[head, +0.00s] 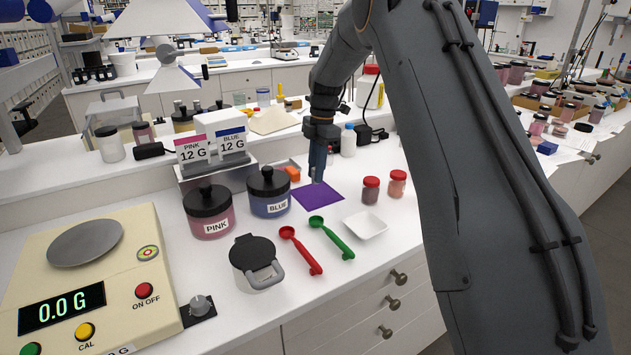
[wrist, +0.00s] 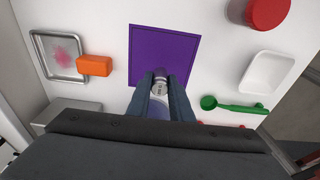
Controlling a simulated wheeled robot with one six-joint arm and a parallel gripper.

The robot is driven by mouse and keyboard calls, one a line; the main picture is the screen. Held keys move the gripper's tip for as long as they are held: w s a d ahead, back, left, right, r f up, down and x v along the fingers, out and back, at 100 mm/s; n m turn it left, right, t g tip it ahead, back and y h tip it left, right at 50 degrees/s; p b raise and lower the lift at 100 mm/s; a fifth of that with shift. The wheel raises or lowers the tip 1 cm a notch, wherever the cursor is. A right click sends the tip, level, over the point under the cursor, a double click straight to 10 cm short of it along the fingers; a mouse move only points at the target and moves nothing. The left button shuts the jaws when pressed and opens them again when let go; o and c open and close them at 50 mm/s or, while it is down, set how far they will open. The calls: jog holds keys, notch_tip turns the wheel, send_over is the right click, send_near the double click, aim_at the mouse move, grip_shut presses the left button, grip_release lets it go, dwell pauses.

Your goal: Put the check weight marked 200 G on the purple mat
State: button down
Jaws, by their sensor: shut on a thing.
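The purple mat (head: 318,194) lies flat on the white counter, and it also shows in the wrist view (wrist: 178,45). In the wrist view my gripper (wrist: 161,84) is shut on a small grey metal weight (wrist: 160,86), held between the fingertips over the mat's lower edge. Its marking is too small to read. I cannot tell whether the weight touches the mat. In the head view the fingers hide most of it.
An orange block (wrist: 94,65) and a metal tray (wrist: 60,55) lie left of the mat. A white dish (head: 365,226), a green scoop (head: 332,238), a red scoop (head: 300,250) and red-lidded jars (head: 371,190) stand near it. The blue jar (head: 269,193) is close on the left.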

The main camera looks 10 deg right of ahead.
jog(key=shift+f+p, duration=0.6)
jog(key=shift+f, duration=1.5)
jog(key=c, duration=1.6)
grip_release()
jog(key=shift+f, duration=0.1)
jog(key=r+b, duration=0.1)
jog(key=r, duration=0.3)
jog(key=d+r+b, duration=0.1)
jog(key=r, duration=0.3)
jog(key=r+b, duration=0.1)
jog(key=r, duration=0.3)
jog(key=shift+w+d+b, duration=0.2)
jog(key=shift+b, duration=0.15)
